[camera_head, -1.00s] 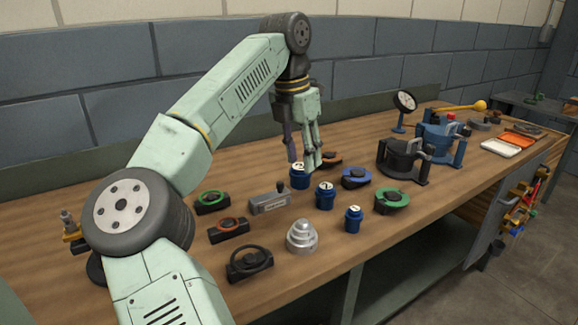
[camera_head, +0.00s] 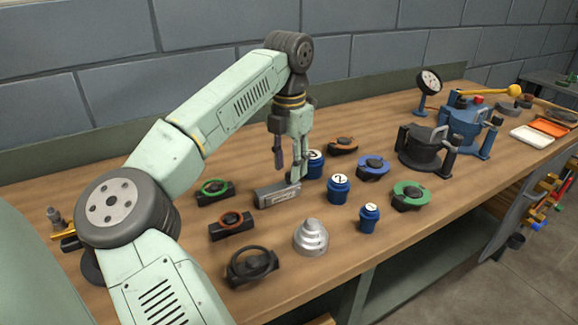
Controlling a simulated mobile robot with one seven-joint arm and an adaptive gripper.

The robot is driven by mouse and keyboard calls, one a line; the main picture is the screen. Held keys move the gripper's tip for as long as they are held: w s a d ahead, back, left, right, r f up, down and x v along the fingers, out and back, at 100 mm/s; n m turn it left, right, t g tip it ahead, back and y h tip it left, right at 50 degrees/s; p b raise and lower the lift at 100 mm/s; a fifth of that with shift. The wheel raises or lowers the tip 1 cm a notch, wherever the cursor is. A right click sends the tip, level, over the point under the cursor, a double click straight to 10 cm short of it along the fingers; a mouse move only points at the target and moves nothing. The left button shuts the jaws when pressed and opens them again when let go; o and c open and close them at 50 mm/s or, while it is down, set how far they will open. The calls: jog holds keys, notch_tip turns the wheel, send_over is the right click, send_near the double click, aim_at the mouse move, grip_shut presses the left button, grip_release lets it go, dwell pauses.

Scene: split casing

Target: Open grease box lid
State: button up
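My gripper (camera_head: 289,165) points down above the middle of the workbench, its fingers apart with nothing seen between them. Its fingertips are close to a small grey labelled box (camera_head: 277,195) and overlap a blue numbered canister (camera_head: 316,165) in the picture; I cannot tell whether they touch either. No box is clearly marked as the grease box.
Blue canisters (camera_head: 338,190), a stepped silver cone (camera_head: 311,238), and ring-topped black blocks (camera_head: 252,265) crowd the middle of the bench. Dark and blue pots (camera_head: 424,150), a dial gauge (camera_head: 429,82) and a yellow-knobbed lever (camera_head: 514,90) stand right. The front bench edge is mostly clear.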

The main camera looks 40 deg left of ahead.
jog(key=shift+f, duration=0.9)
jog(key=shift+c, duration=0.2)
grip_shut()
